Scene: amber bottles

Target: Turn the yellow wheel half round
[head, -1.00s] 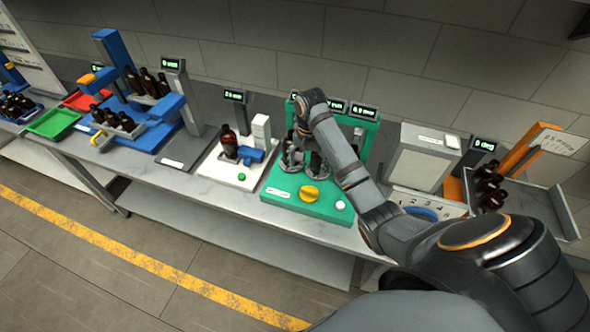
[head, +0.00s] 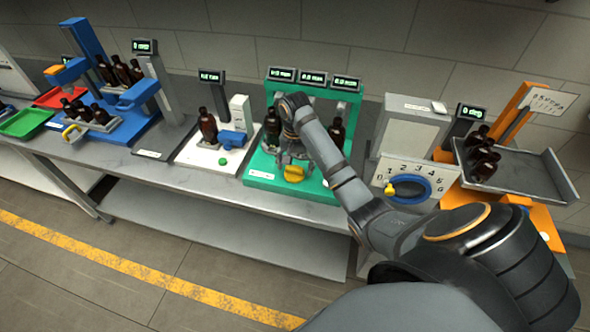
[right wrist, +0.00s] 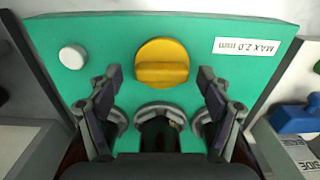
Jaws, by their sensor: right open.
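The yellow wheel (head: 294,173) is a round knob on the front of the green station. The right wrist view shows it from above (right wrist: 162,60), with a raised bar lying across the picture. My right gripper (head: 293,160) is over the green station, just behind the wheel in the head view, partly hiding it. In the right wrist view my open fingers (right wrist: 159,73) are either side of the wheel's lower part, with a gap on each side and nothing between them held. Height above the wheel is hard to tell. My left gripper is not in view.
The green station (head: 262,178) carries amber bottles (head: 272,125) behind the wheel, a white button (right wrist: 73,57) and displays on top. A grey box with a blue dial (head: 408,190) stands at right, a white station (head: 190,158) at left. Floor in front is clear.

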